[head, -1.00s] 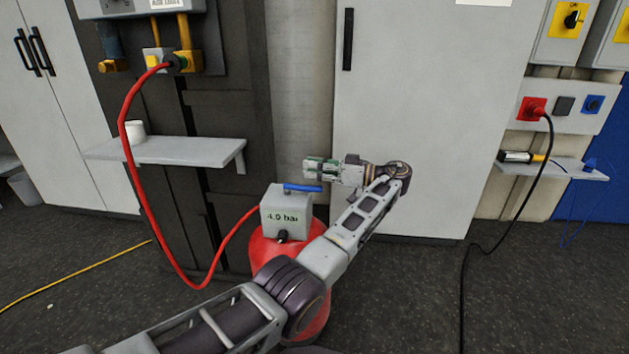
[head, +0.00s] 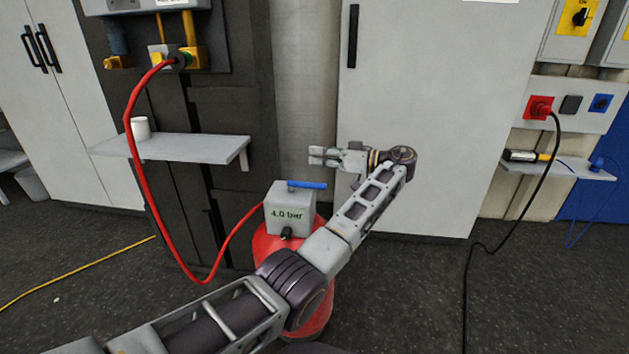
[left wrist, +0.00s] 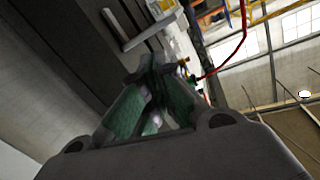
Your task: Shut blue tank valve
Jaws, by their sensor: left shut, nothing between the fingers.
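The tank (head: 264,247) is red with a grey box (head: 290,211) on top that reads "4.0 bar". A blue valve handle (head: 307,185) lies on top of the box, pointing right in the head view. My left gripper (head: 314,155) is above and behind the handle, apart from it, pointing left. It is shut and empty; its green-lined fingers (left wrist: 153,80) meet in the left wrist view. My left forearm covers the lower right of the tank. My right gripper is not in view.
A red hose (head: 134,185) runs from the wall panel to the tank. A grey shelf (head: 185,148) with a white cup (head: 140,128) stands left. A tall grey cabinet (head: 430,110) is behind my arm. A black cable (head: 468,285) hangs at right.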

